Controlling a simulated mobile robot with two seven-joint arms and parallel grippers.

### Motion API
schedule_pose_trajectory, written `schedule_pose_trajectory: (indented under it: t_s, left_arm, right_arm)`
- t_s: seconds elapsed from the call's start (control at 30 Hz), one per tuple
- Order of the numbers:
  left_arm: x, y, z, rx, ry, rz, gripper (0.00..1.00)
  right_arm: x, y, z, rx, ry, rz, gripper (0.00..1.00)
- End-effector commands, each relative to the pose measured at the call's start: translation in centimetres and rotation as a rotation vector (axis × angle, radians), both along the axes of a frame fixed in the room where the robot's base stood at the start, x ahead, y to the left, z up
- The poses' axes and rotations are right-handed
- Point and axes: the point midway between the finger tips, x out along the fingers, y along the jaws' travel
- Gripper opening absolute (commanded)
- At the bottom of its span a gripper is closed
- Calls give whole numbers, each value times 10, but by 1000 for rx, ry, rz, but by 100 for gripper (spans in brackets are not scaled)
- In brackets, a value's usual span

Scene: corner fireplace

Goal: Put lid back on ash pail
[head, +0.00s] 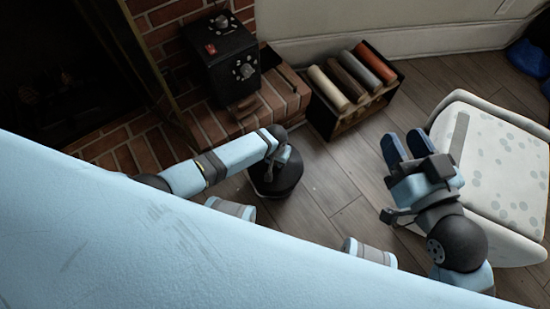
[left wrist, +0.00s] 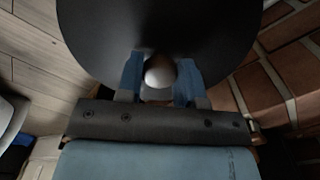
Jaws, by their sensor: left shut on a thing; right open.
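My left gripper (head: 280,156) points down over a dark round shape on the floor by the hearth. In the left wrist view its two blue fingers (left wrist: 160,82) are shut on the pale round knob (left wrist: 159,70) of the lid, a wide black disc (left wrist: 150,25). In the head view the lid and ash pail (head: 277,184) merge into one dark form, partly hidden by the gripper. I cannot tell whether the lid touches the pail's rim. My right gripper (head: 407,147) is open and empty beside the white spotted seat.
The brick hearth (head: 215,124) with a black box (head: 226,62) on it stands behind the left arm. A dark rack of several rolls (head: 352,85) stands behind the pail. The spotted seat (head: 498,160) is at the right. Wood floor (head: 335,185) between pail and seat is clear.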

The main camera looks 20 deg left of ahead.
Motion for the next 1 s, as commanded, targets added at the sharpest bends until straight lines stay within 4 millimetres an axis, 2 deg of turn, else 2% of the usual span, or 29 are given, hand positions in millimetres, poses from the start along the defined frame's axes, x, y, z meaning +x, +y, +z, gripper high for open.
schedule_pose_trajectory:
  t_s: [1.0]
  left_arm:
    - [1, 0, 0, 0, -2, 0, 7]
  right_arm:
    - [0, 0, 5, -2, 0, 0, 43]
